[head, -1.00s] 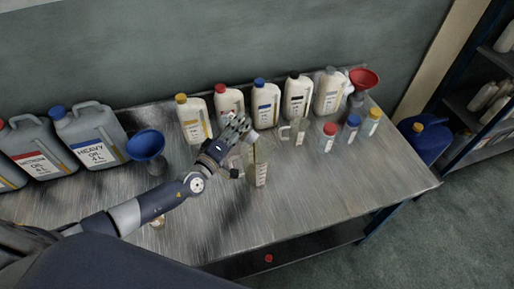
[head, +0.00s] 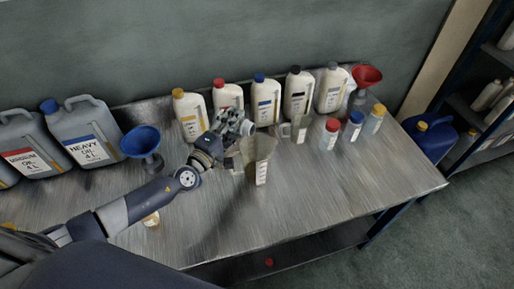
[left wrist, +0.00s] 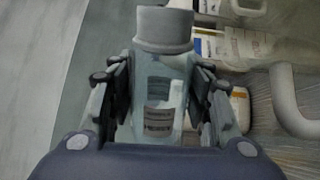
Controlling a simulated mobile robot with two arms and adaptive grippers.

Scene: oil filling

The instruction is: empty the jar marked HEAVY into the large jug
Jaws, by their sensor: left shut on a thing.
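My left gripper (head: 240,124) is shut on a small jar (left wrist: 158,100). In the left wrist view the jar is translucent, with a grey neck or cap (left wrist: 163,28) and a label too blurred to read as HEAVY. In the head view my fingers mostly hide the jar, which is beside and behind the rim of the large clear jug (head: 258,160). I cannot tell whether the jar's mouth is over the jug or whether anything is flowing. The jug stands upright with a graduated scale facing me. My right gripper is not in view.
Several white oil bottles (head: 299,95) line the back. A smaller jug (head: 299,131) and red-, blue- and yellow-capped jars (head: 328,140) stand right of the large jug. A blue funnel (head: 142,141) and grey cans (head: 88,138) stand left. The front right table is clear.

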